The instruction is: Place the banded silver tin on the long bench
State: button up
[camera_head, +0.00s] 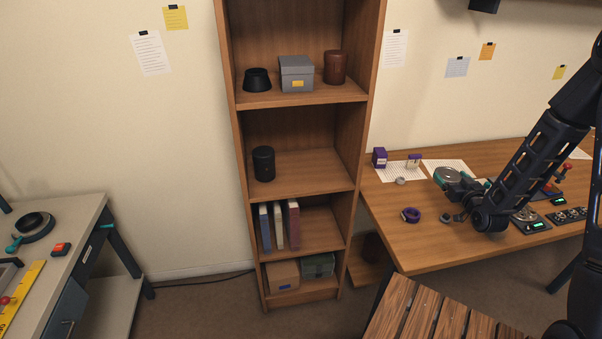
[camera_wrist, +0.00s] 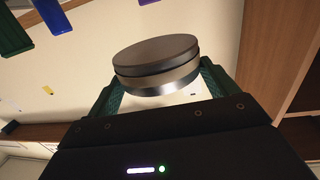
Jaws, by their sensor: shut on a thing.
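The banded silver tin (camera_wrist: 157,65) is a short round tin with a dark band around its side, held between the green fingers of my gripper (camera_wrist: 155,90) in the wrist view. The tin appears above the bench top; the exact gap is hard to tell.
On the wooden bench are papers, a purple box (camera_head: 379,157), a purple ring (camera_head: 410,215), a small silver ring (camera_head: 400,181) and control panels (camera_head: 530,222). A shelf unit (camera_head: 300,190) stands at centre. A grey workbench (camera_head: 75,225) is at left, a slatted wooden top (camera_head: 425,315) in front.

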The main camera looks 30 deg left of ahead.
jog(key=s+a+f+n+g+y, duration=0.2)
jog(key=s+a+f+g, duration=0.1)
jog(key=s+a, duration=0.8)
jog(key=s+a+f+n+g+y, duration=0.3)
jog(key=s+a, duration=0.8)
jog(key=s, duration=0.7)
jog(key=shift+a+f+n+g, duration=0.2)
jog(key=shift+n+g, duration=0.1)
jog(key=shift+g, duration=0.1)
jog(key=shift+a, duration=0.1)
send_near(301, 175)
jog(key=a+r, duration=0.1)
jog(key=a, duration=0.1)
jog(key=w+a+r, duration=0.2)
jog(key=a, duration=0.1)
jog(key=shift+w+a, duration=0.25)
jog(key=shift+a, duration=0.1)
jog(key=shift+r+x, duration=0.15)
jog(key=shift+x, duration=0.9)
jog(key=shift+r+x, duration=0.1)
jog(key=shift+x, duration=0.95)
jog(key=shift+f, duration=0.15)
jog(key=o, duration=0.9)
